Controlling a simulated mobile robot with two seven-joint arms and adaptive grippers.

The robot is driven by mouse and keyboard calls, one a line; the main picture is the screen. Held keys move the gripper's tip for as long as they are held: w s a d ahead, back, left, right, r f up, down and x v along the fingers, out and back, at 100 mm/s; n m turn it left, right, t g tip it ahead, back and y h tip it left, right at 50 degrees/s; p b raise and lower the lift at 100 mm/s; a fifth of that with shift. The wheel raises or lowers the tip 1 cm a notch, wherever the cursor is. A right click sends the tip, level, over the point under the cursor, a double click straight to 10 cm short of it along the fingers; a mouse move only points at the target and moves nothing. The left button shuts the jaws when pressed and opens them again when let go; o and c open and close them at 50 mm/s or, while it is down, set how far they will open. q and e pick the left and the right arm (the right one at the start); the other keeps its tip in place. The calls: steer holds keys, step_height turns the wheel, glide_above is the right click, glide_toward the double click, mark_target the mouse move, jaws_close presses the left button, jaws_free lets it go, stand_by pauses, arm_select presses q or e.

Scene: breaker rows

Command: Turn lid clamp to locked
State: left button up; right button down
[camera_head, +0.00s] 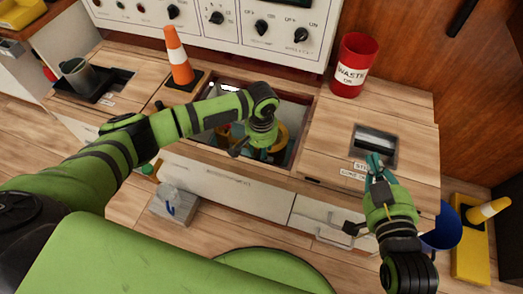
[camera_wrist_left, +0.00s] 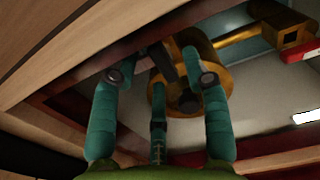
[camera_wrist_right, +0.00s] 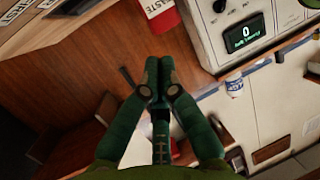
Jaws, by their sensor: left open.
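A brass-coloured round fitting with a dark bar across it, which looks like the lid clamp (camera_wrist_left: 185,85), sits inside the open recess in the bench. In the head view its yellow part (camera_head: 283,135) shows beside my left gripper (camera_head: 254,146), which covers much of it. In the left wrist view my left gripper (camera_wrist_left: 158,78) is open, its fingers spread in front of the fitting. Whether they touch it I cannot tell. My right gripper (camera_head: 375,163) is over the right of the bench, fingertips together and empty in the right wrist view (camera_wrist_right: 160,75).
An orange cone (camera_head: 178,56) stands at the recess's back left corner. A red waste bin (camera_head: 353,65) stands at the back right. A control panel with knobs (camera_head: 230,25) runs along the back. A grey box (camera_head: 172,204) is below the bench front.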

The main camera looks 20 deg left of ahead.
arm_select(q)
steer(key=shift+f, duration=0.15)
arm_select(e)
steer(key=shift+w+a+r, duration=0.1)
steer(key=shift+a+r, duration=0.05)
steer(key=shift+r, duration=0.3)
arm_select(q)
steer(key=shift+c, duration=0.4)
jaws_close()
